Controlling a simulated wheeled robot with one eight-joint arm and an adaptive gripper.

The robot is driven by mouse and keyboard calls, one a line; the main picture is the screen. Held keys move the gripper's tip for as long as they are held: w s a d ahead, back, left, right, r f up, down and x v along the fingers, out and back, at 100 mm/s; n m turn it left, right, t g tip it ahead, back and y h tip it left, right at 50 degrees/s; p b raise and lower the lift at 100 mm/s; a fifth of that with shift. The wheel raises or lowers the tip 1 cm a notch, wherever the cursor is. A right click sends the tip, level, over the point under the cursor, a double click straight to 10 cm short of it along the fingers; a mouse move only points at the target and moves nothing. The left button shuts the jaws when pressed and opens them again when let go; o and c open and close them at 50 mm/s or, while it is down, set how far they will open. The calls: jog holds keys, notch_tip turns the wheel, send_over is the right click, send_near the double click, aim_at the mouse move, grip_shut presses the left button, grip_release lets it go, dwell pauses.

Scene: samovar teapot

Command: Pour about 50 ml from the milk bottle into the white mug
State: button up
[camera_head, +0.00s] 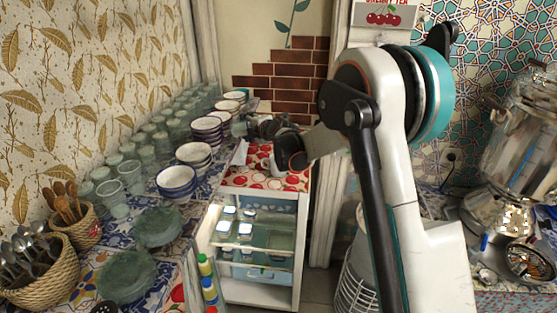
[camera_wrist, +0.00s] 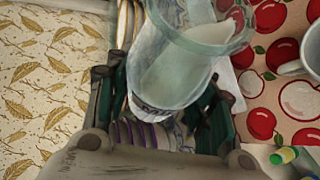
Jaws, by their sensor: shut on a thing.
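The milk bottle (camera_wrist: 185,65) is clear glass with white milk inside. It fills the upper middle of the wrist view, its wide glass end toward the top. My gripper (camera_wrist: 168,105) is shut around it, a dark green finger on each side. The white mug (camera_wrist: 296,66) is at the right edge of the wrist view, partly cut off, on the cherry-patterned cloth and apart from the bottle. In the head view my gripper (camera_head: 262,128) is above the cherry-topped cart, partly hidden by my arm.
Stacked bowls (camera_head: 178,180) and rows of glasses (camera_head: 130,176) line the counter to the left. The cherry cloth (camera_head: 240,180) covers the cart top. Small coloured-cap bottles (camera_head: 207,282) hang at the cart's side. A metal samovar (camera_head: 510,160) stands at right.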

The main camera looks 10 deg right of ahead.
aim_at(242, 124)
jog(key=shift+d+b, duration=0.25)
jog(key=shift+b, duration=0.2)
jog(key=shift+f+m+y+b, duration=0.3)
jog(key=shift+m+b, duration=0.05)
jog(key=shift+m, duration=0.05)
jog(key=shift+w+a+f+t+b, duration=0.1)
jog(key=shift+w+a+t+b, duration=0.1)
jog(key=shift+a, duration=0.4)
jog(key=shift+w+a+f+t+b, duration=0.1)
jog(key=shift+a+t+b, duration=0.1)
jog(key=shift+a, duration=0.35)
jog(key=shift+a+f, duration=0.1)
dwell(1.0)
notch_tip(242, 124, up, 2)
jog(key=shift+a+p, duration=0.1)
jog(key=shift+p, duration=1.15)
jog(key=shift+a+n+g+h+p, duration=0.3)
jog(key=shift+n+g+h+p, duration=0.15)
jog(key=shift+n+p, duration=0.2)
jog(key=shift+f, duration=0.1)
